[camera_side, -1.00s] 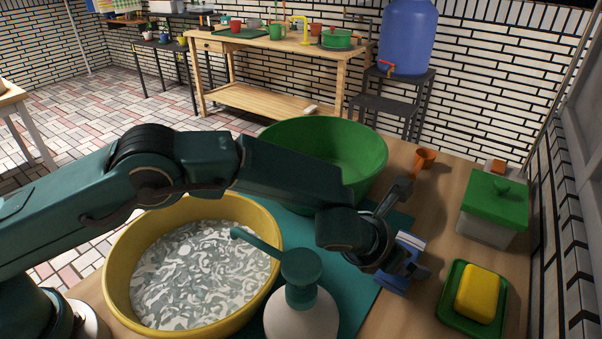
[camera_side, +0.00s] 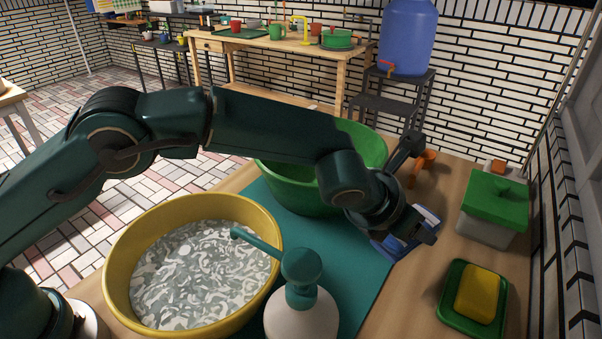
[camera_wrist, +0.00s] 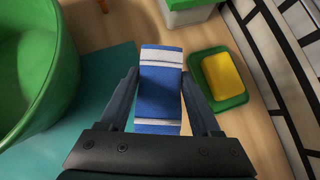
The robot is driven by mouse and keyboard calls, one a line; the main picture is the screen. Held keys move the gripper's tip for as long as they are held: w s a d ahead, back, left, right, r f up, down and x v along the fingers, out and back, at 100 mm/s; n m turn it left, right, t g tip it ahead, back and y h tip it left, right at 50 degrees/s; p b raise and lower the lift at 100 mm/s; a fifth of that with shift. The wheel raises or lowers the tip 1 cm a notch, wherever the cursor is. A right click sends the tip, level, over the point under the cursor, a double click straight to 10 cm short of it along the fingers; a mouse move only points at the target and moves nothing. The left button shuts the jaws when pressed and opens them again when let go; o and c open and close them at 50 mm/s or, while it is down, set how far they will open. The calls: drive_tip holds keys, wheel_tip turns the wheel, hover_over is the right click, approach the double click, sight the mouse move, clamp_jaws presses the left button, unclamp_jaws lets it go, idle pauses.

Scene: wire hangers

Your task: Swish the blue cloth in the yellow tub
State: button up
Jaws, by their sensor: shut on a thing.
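The blue cloth (camera_wrist: 159,90), with white stripes, is between the fingers of my gripper (camera_wrist: 158,85) in the wrist view. The gripper is shut on it. In the side view the cloth (camera_side: 388,246) shows partly below my gripper (camera_side: 412,235), at the right edge of the teal mat; the hand hides some of it. The yellow tub (camera_side: 118,262) stands at the left front, full of foamy water (camera_side: 200,270). My gripper is well to the right of the tub.
A white bottle with a teal pump (camera_side: 301,310) stands by the tub's right rim, its spout over the tub. A green basin (camera_side: 290,190) is behind. A green dish with a yellow sponge (camera_side: 478,293), a green-lidded box (camera_side: 492,205) and an orange cup (camera_side: 424,165) are at right.

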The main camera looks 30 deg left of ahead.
drive_tip(key=s+a+r+n+y, duration=0.1)
drive_tip(key=s+a+r+n, duration=0.1)
drive_tip(key=a+r, duration=1)
drive_tip(key=s+a+r+n+y, duration=0.1)
drive_tip(key=s+a+r, duration=0.3)
drive_tip(key=s+a, duration=0.15)
drive_tip(key=s+a+f+n+g+y, duration=0.4)
drive_tip(key=s+n+g, duration=0.45)
drive_tip(key=n, duration=0.75)
drive_tip(key=s+a+f+n+g+y, duration=0.2)
drive_tip(key=s+a+f+n+g, duration=0.5)
drive_tip(key=n, duration=0.8)
drive_tip(key=d+r+n+h, duration=0.5)
drive_tip(key=n+h, duration=0.5)
drive_tip(key=n, duration=0.4)
drive_tip(key=shift+w+a+f, duration=0.1)
drive_tip(key=shift+w+f, duration=0.05)
drive_tip(key=shift+f, duration=2.45)
drive_tip(key=shift+w+f, duration=0.15)
drive_tip(key=shift+f, duration=2.4)
drive_tip(key=shift+w+a+f, duration=0.1)
drive_tip(key=shift+w+f, duration=0.05)
drive_tip(key=shift+f, duration=2.45)
